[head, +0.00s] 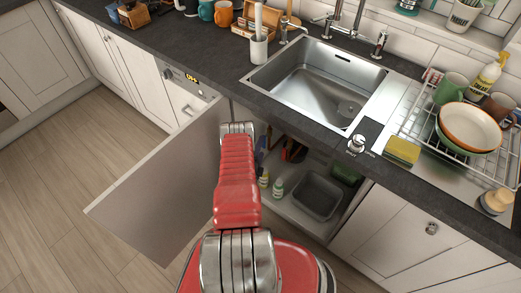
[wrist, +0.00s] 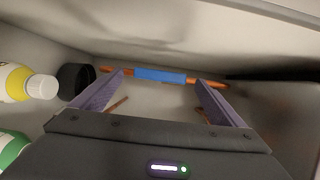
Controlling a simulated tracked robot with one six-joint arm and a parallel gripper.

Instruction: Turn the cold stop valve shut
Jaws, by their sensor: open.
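In the wrist view a blue bar-shaped handle (wrist: 160,75) lies lengthwise along an orange-brown copper pipe (wrist: 212,85) inside the cabinet. I take it for the cold stop valve's handle. My gripper (wrist: 160,82) is open. Its two purple fingers point at the pipe, with the blue handle between their tips in the picture and nothing visibly gripped. Whether the fingers reach level with the handle or stop short, I cannot tell. In the head view my red arm reaches to the open cabinet and hides the gripper and valve.
In the wrist view a white-capped bottle (wrist: 40,86), a black cylinder (wrist: 76,80) and a green-labelled bottle (wrist: 10,148) stand left of my fingers. In the head view the cabinet door (head: 165,180) hangs open left, and a grey basin (head: 318,196) sits inside.

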